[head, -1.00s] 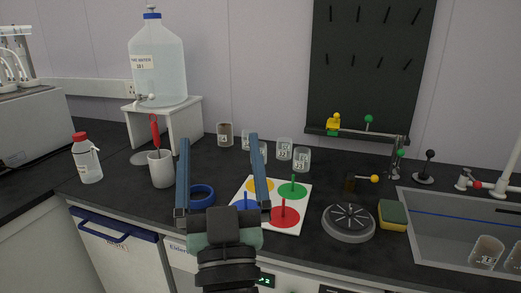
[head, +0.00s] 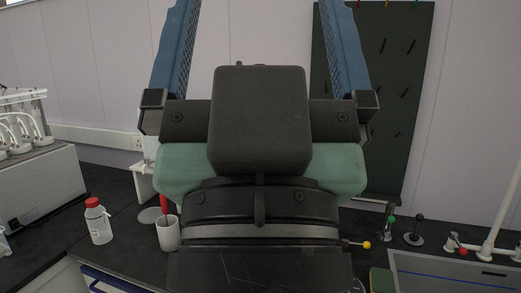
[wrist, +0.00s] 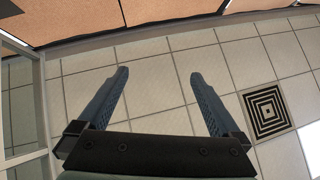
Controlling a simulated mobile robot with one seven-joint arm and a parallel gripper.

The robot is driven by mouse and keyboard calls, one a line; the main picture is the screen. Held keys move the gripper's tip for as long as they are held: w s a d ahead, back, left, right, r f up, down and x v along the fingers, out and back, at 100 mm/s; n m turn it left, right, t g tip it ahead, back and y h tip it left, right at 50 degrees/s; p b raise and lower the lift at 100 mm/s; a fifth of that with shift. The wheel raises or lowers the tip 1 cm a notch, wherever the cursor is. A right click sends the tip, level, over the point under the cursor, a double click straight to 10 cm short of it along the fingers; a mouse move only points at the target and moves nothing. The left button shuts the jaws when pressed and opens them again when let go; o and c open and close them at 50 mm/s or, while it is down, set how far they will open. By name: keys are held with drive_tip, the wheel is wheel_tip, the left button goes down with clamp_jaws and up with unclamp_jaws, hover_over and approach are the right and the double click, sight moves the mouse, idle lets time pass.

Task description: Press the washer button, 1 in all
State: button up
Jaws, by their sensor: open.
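My gripper (head: 255,12) fills the middle of the head view, raised close to the camera with its blue fingers pointing up and spread apart. In the wrist view the gripper (wrist: 158,73) is open with nothing between the fingers. No washer button can be made out in either current view. The gripper and wrist hide the middle of the bench and most of its front.
A red-capped bottle (head: 98,222) and a white cup (head: 168,234) stand left on the dark bench. A sink (head: 450,272) and small taps are at right; a dark pegboard (head: 400,110) hangs behind. The wrist view shows a tiled surface (wrist: 160,100), apparently the ceiling.

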drive_tip(key=shift+r+p, duration=0.35)
drive_tip(key=shift+r, duration=0.55)
